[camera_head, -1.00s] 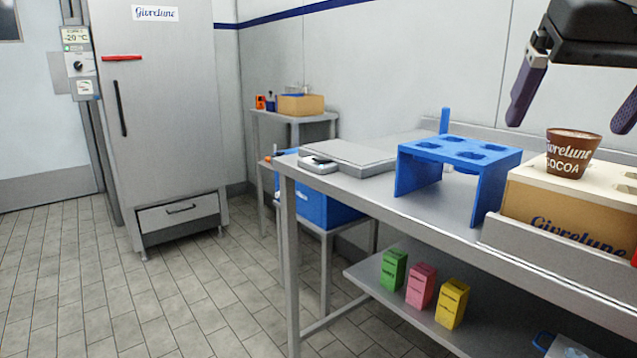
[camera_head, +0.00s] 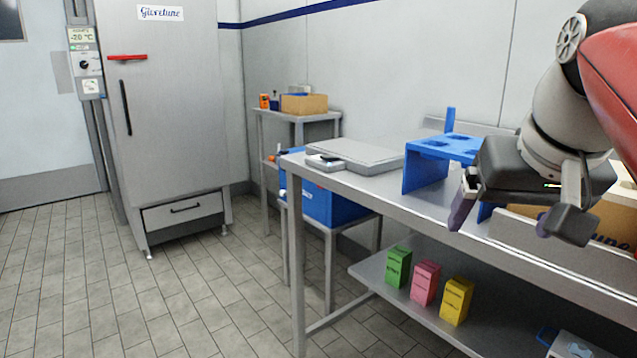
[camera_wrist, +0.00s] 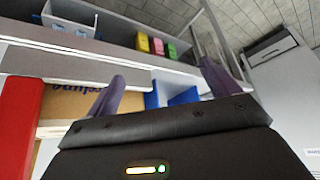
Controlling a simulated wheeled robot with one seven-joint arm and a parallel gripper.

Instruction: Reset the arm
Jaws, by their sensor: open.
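My gripper (camera_head: 500,222) hangs in front of the right part of the table in the head view, with my arm reaching in from the upper right. Its purple fingers are apart with nothing between them. In the wrist view the fingers of my gripper (camera_wrist: 163,90) are also spread and empty. The gripper and arm hide part of the blue cone stand (camera_head: 430,165) and most of the cardboard box (camera_head: 612,215). The brown cocoa cup is not visible now in either view.
The metal table (camera_head: 375,197) carries a flat grey scale (camera_head: 365,158) at its left end. Green (camera_head: 398,267), pink (camera_head: 425,284) and yellow (camera_head: 456,301) cartons stand on the lower shelf. A freezer (camera_head: 170,110) stands at the back left. The tiled floor on the left is clear.

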